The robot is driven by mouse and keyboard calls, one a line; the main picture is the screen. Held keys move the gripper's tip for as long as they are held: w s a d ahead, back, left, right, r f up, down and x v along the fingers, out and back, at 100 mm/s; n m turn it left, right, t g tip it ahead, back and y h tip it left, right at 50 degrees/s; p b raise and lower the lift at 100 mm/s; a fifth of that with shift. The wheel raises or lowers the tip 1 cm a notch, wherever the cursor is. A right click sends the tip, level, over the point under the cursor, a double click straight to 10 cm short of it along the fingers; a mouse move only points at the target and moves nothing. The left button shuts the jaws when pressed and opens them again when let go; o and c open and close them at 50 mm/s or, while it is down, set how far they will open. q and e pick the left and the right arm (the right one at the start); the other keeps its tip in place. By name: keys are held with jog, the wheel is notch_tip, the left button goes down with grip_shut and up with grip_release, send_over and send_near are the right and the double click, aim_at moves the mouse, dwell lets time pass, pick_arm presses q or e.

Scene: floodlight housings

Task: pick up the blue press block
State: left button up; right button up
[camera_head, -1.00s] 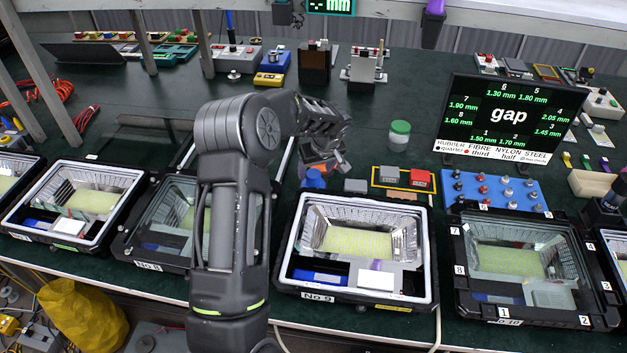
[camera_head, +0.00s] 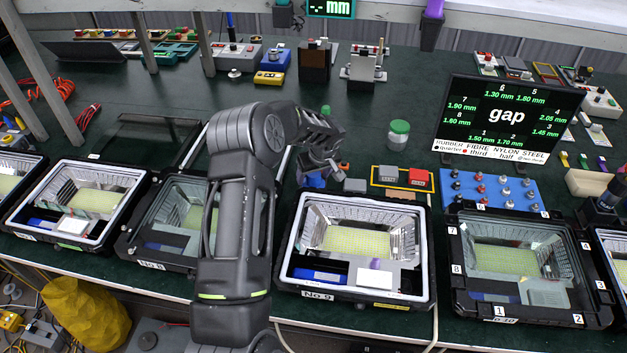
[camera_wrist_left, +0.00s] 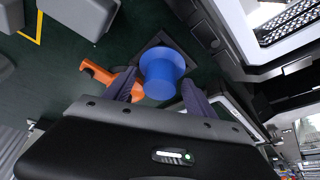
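The blue press block (camera_wrist_left: 160,72) is a round blue piece with a wide flanged top, standing on a dark square patch on the green bench in the left wrist view. My left gripper (camera_wrist_left: 158,94) is open, its two dark fingers apart on either side of the block's near part. I cannot tell whether they touch it. In the head view my left gripper (camera_head: 324,170) is low over the bench behind the No 9 housing and mostly hides the block (camera_head: 312,181). A dark shape at the right edge may be my right gripper (camera_head: 606,204); its fingers are unclear.
An orange tool (camera_wrist_left: 98,73) lies close beside the left finger. The No 9 housing (camera_head: 428,270) stands just in front. A grey block (camera_head: 355,185) and a yellow-framed tray (camera_head: 402,168) are to the right, with a green-lidded jar (camera_head: 399,134) behind.

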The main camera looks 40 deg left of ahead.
pick_arm(q)
grip_shut()
dwell(0.5)
jog(key=shift+r, duration=0.1)
notch_tip(320, 180, up, 9)
jog(key=shift+f+b, duration=0.1)
jog(key=shift+b, duration=1.1)
jog(key=shift+r, duration=0.55)
jog(key=c, duration=0.6)
grip_release()
grip_shut()
